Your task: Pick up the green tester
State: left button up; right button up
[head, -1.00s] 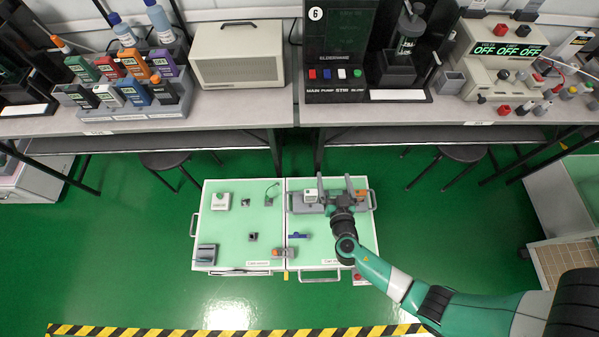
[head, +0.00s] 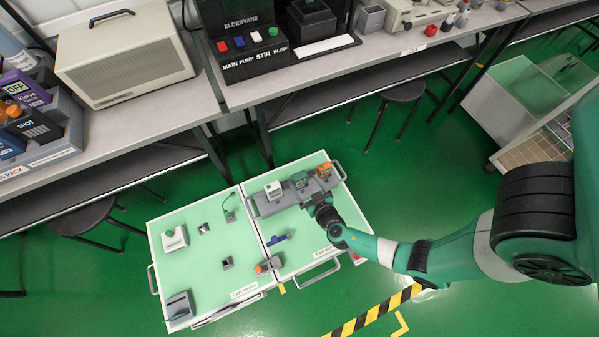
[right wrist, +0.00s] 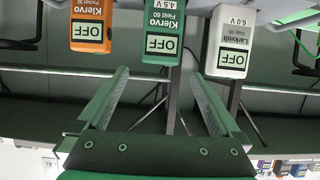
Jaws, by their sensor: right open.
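The green tester (right wrist: 164,33) is the middle one of three in the right wrist view. It stands between an orange tester (right wrist: 86,27) on the left and a white tester (right wrist: 231,40) on the right. In the head view the row sits in a grey holder (head: 264,206) on the cart, with the white tester (head: 273,189) left and the orange tester (head: 324,168) right. The green one (head: 300,179) is partly hidden by my right gripper (head: 309,183). That gripper is open and empty, its fingers toward the green tester. My left gripper is out of view.
The pale green cart top (head: 190,265) also carries small blocks, a blue item (head: 278,239) and a grey holder (head: 179,306). A bench (head: 150,105) runs behind, with a beige case (head: 125,55) and a rack of other testers (head: 60,145). Stools (head: 403,91) stand below.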

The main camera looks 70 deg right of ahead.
aim_at(300, 177)
jog(key=shift+w+d+f, duration=0.2)
jog(key=shift+w+d, duration=0.2)
jog(key=shift+w, duration=0.1)
jog(key=shift+d+f, duration=0.1)
jog(key=shift+f, duration=0.05)
jog(key=b+x, duration=0.2)
jog(key=x, duration=0.3)
jog(key=shift+s+f, duration=0.1)
jog(key=shift+s, duration=0.1)
jog(key=shift+c, duration=0.4)
grip_shut()
